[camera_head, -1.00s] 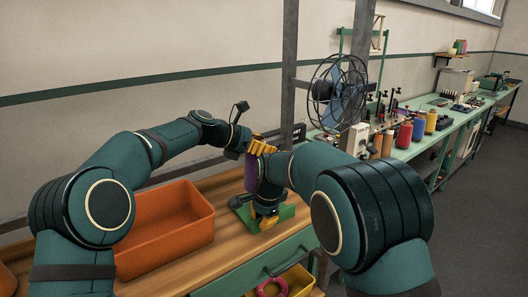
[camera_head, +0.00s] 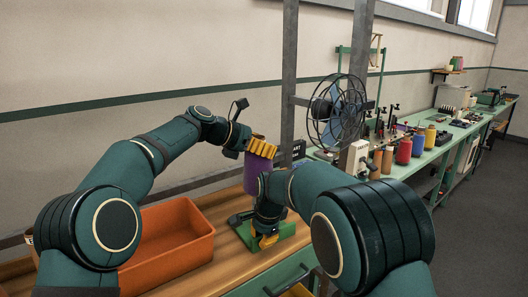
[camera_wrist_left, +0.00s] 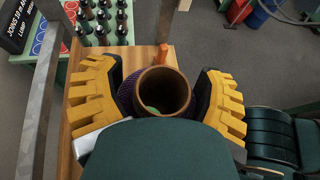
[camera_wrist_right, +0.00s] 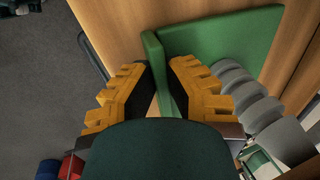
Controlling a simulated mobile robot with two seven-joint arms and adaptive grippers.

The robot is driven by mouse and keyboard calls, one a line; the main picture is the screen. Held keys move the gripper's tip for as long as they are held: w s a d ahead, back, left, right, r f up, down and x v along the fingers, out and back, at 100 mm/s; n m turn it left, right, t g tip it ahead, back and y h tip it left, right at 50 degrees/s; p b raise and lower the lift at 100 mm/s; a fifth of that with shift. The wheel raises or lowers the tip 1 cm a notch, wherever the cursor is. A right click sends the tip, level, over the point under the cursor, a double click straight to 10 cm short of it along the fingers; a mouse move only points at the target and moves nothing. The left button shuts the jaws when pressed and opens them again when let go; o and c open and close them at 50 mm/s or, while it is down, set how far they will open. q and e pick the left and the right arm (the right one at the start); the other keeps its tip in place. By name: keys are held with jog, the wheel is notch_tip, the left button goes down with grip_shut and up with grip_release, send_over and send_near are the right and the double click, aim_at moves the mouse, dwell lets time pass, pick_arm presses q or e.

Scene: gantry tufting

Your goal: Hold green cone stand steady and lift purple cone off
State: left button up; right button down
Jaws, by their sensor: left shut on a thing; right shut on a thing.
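The purple cone (camera_head: 252,180) is upright above the green stand (camera_head: 286,231) on the wooden table. My left gripper (camera_head: 262,148) is shut on the cone near its top. The left wrist view shows the cone's open brown rim (camera_wrist_left: 178,76) between the yellow fingers, with a bit of green deep inside. My right gripper (camera_head: 264,241) is low at the stand. In the right wrist view its fingers close on the upright green plate of the stand (camera_wrist_right: 157,62). My right arm hides the cone's lower end, so I cannot tell whether it is clear of the stand's peg.
An orange bin (camera_head: 178,240) stands on the table (camera_head: 232,262) left of the stand. Metal posts (camera_head: 289,75) and a fan (camera_head: 338,110) are behind. A green bench (camera_head: 425,150) with several coloured cones runs along the wall at right.

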pick_arm(q)
jog(key=shift+r, duration=1.55)
pick_arm(e)
jog(key=c, duration=1)
grip_release()
jog(key=shift+c, duration=0.2)
